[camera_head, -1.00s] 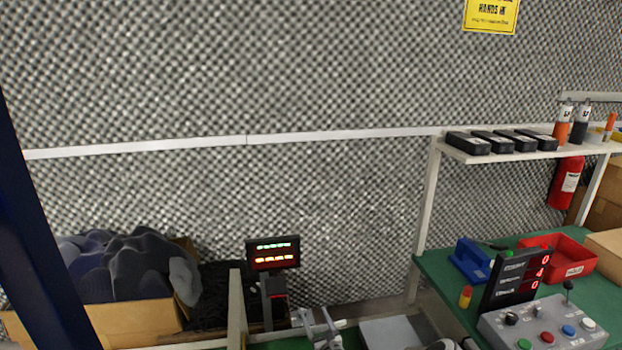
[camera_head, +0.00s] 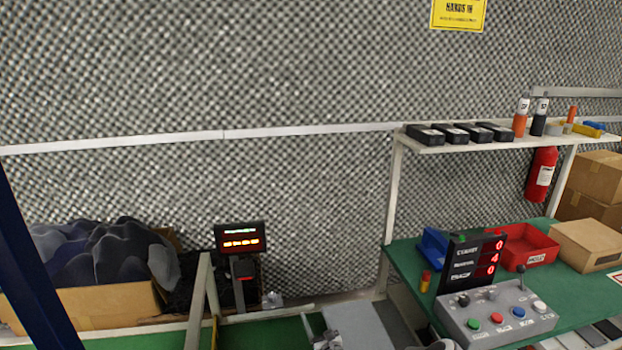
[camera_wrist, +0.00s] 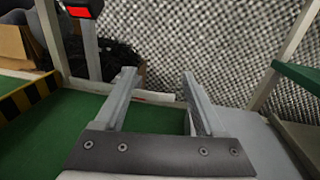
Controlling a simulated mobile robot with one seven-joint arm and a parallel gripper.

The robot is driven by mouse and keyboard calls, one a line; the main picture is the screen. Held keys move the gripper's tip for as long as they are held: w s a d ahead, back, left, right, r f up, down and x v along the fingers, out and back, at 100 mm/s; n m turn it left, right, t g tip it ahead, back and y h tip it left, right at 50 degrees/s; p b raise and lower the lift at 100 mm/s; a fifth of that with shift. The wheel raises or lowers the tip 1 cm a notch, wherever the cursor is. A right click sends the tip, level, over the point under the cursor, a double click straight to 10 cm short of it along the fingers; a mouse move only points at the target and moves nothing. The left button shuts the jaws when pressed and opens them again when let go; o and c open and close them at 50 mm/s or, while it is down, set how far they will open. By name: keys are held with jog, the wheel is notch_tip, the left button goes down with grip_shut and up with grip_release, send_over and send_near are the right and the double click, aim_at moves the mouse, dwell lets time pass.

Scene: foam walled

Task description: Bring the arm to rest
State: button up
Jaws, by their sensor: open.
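My gripper (camera_wrist: 158,76) shows in the wrist view with its two grey fingers spread apart and nothing between them. Beyond the fingers are the patterned foam wall and a green surface. In the head view only a small part of my gripper (camera_head: 326,340) shows at the bottom edge, and its fingertips are hard to make out there.
A red-lit display (camera_head: 240,240) stands left of centre, beside a cardboard box (camera_head: 110,305) of dark cloth. At right, a green bench (camera_head: 410,262) holds a control box (camera_head: 495,315), counter board (camera_head: 472,265) and red tray (camera_head: 530,245). A shelf (camera_head: 450,146) stands above.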

jog(key=s+a+r+n+g+y+b, duration=0.1)
jog(key=s+a+r+n+g+y, duration=0.25)
jog(key=r+n, duration=0.35)
jog(key=s+a+r+n+g+y+b, duration=0.1)
jog(key=s+a+r+n+g+y, duration=0.25)
jog(key=r, duration=0.55)
jog(key=s+a+r+n+g+y+b, duration=0.1)
jog(key=a+r+n+g+y, duration=0.25)
jog(key=a+r+n, duration=0.35)
jog(key=s+d+r+n+g+h+b, duration=0.1)
jog(key=s+d+r+n+g+h, duration=0.1)
jog(key=s+d+r+n+h, duration=0.3)
jog(key=s+r+n+g+b, duration=0.1)
jog(key=s+n+g, duration=0.15)
jog(key=s, duration=0.55)
jog(key=s+d+r+n+g+h+b, duration=0.1)
jog(key=s+d+r+n+h+b, duration=0.1)
jog(key=s+d+r+n+h, duration=0.3)
jog(key=s+d+r+n+t+h+b, duration=0.1)
jog(key=s+d+n+t+h+b, duration=0.35)
jog(key=s+d, duration=1.4)
notch_tip(320, 180, up, 18)
jog(key=s+a+m+h+p, duration=0.1)
jog(key=m+h+p, duration=0.1)
jog(key=p, duration=1.7)
jog(key=shift+s+a+m, duration=0.15)
jog(key=shift+a+m, duration=0.2)
jog(key=shift+a+f, duration=0.1)
